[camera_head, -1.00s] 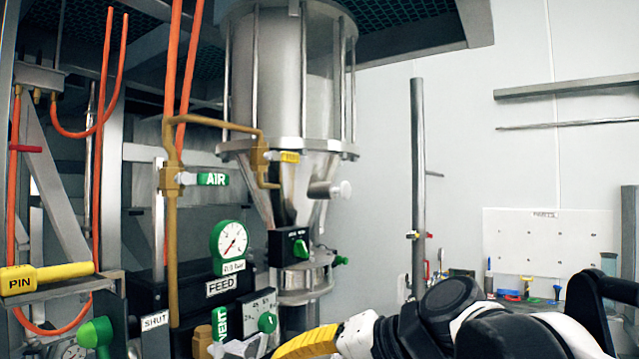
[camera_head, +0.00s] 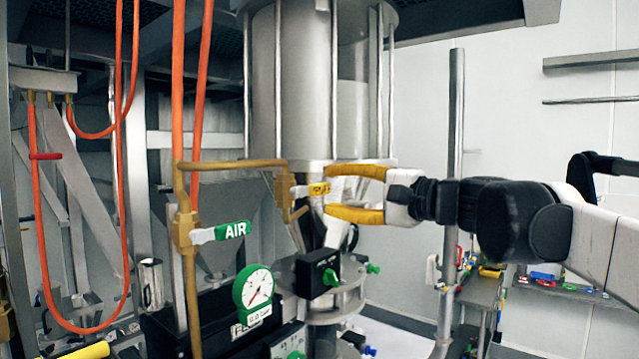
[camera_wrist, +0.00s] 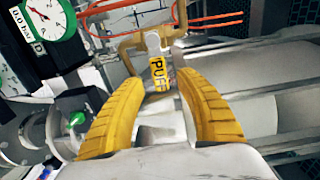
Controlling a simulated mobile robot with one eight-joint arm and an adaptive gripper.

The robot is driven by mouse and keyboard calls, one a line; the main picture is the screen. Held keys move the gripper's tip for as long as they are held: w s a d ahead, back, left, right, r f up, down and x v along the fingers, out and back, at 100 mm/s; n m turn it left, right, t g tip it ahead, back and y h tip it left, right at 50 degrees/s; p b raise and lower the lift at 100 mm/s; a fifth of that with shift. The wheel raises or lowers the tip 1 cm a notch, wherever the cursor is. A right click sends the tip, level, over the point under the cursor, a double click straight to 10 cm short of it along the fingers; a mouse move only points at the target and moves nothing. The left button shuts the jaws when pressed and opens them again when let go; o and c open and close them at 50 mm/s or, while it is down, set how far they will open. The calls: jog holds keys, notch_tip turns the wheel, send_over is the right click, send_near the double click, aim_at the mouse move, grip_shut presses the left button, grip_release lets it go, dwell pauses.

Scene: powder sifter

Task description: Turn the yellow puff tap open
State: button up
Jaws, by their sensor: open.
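The puff tap is a small valve on a brass pipe, with a yellow handle (camera_head: 319,188) that points right from the brass body towards my gripper. In the wrist view the yellow handle (camera_wrist: 157,74) carries black letters reading PUFF. My gripper (camera_head: 331,191) has yellow fingers spread one above the other in the head view, with the handle's end between or just before their tips. In the wrist view my gripper (camera_wrist: 162,82) shows the handle's end between the two fingertips, with gaps on both sides. I cannot tell how deep it reaches.
A steel hopper (camera_head: 290,85) stands right behind the tap. Left of it are the brass pipe (camera_head: 190,290), a green AIR tap (camera_head: 232,231) and a round gauge (camera_head: 253,288). A black box with a green knob (camera_head: 318,272) sits below. A grey post (camera_head: 455,130) stands behind my arm.

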aim_at(325, 189)
jog(key=shift+x, duration=1.55)
grip_shut()
